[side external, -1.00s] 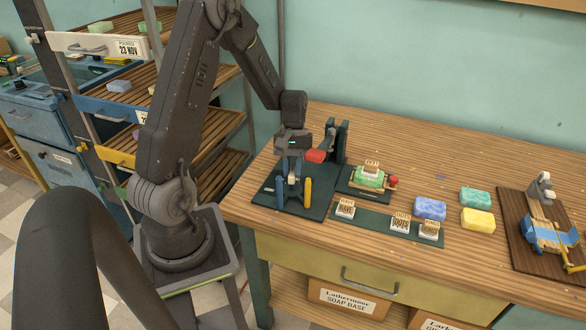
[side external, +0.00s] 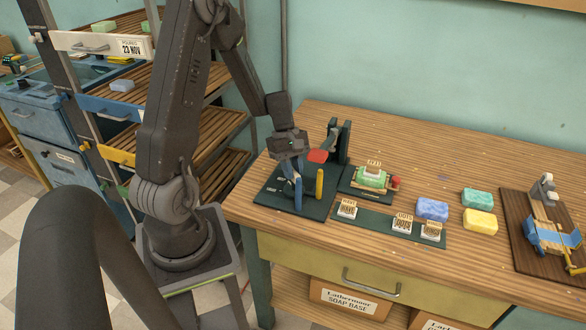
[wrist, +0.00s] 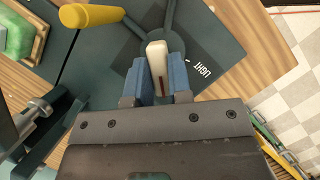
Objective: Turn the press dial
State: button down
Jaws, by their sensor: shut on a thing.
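The press stands on a dark green base (side external: 268,197) at the table's left end. In the wrist view, the press dial (wrist: 172,27) is a dark hub with spokes, partly hidden. A cream peg (wrist: 157,58) stands between the blue fingers of my gripper (wrist: 162,85), which is shut on it. A yellow peg (wrist: 92,15) stands apart to the upper left; it also shows in the side view (side external: 320,183), just right of my gripper (side external: 293,182). An upside-down "LIGHT" label (wrist: 202,72) lies on the base beside the fingers.
The press's red part (side external: 318,156) and dark upright (side external: 343,140) are close behind my gripper. A green soap with a stamp (side external: 371,177) is to the right, with loose stamps (side external: 402,223) and soaps (side external: 432,209) beyond. The table's front edge is close.

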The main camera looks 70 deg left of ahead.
dwell(0.4)
jog(key=c, duration=1)
grip_release()
jog(key=shift+c, duration=0.2)
jog(key=v, duration=1.4)
jog(key=shift+d, duration=0.1)
jog(key=shift+c, duration=0.3)
